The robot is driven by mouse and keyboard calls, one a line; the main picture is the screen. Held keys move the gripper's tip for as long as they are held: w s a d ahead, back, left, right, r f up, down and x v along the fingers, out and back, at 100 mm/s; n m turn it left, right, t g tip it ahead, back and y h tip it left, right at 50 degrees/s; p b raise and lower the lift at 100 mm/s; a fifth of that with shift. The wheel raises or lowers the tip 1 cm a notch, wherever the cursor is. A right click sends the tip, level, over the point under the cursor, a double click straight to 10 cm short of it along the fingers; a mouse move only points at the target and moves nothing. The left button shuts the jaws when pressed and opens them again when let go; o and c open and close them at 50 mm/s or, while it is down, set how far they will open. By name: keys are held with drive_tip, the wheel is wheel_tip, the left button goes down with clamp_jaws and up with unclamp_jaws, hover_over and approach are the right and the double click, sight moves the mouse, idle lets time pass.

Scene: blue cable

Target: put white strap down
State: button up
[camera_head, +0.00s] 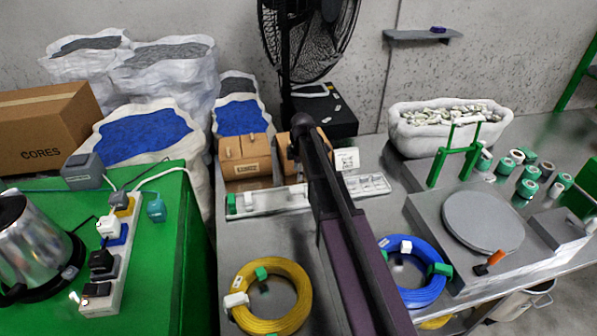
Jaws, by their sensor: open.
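A yellow cable coil (299,283) lies on the grey table, with a white strap piece (236,300) at its left and a green one (261,273) at its top. A blue cable coil (425,294) lies to the right, partly hidden by my arm, with a white strap piece (406,246) at its top and a green one (440,269) at its right. A white tray (285,203) behind the coils holds small green and white pieces at its left end. My dark arm reaches up across the middle; I cannot make out my gripper or anything held.
Cardboard boxes (245,158) stand behind the tray, with a black fan (311,35) beyond. A grey turntable device (483,222) and several green and white rolls (528,180) occupy the right. A green table (165,250) with a kettle (30,245) and power strip is left.

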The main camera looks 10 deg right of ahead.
drive_tip(key=shift+d+r+p, duration=0.1)
drive_tip(key=shift+r+p, duration=1.6)
drive_tip(key=shift+r, duration=0.3)
drive_tip(key=s+a+m, duration=0.1)
drive_tip(key=s+m, duration=1.7)
drive_tip(key=s, duration=0.6)
drive_tip(key=shift+s+h, duration=0.15)
drive_tip(key=shift+h, duration=0.25)
drive_tip(key=shift+a, duration=0.1)
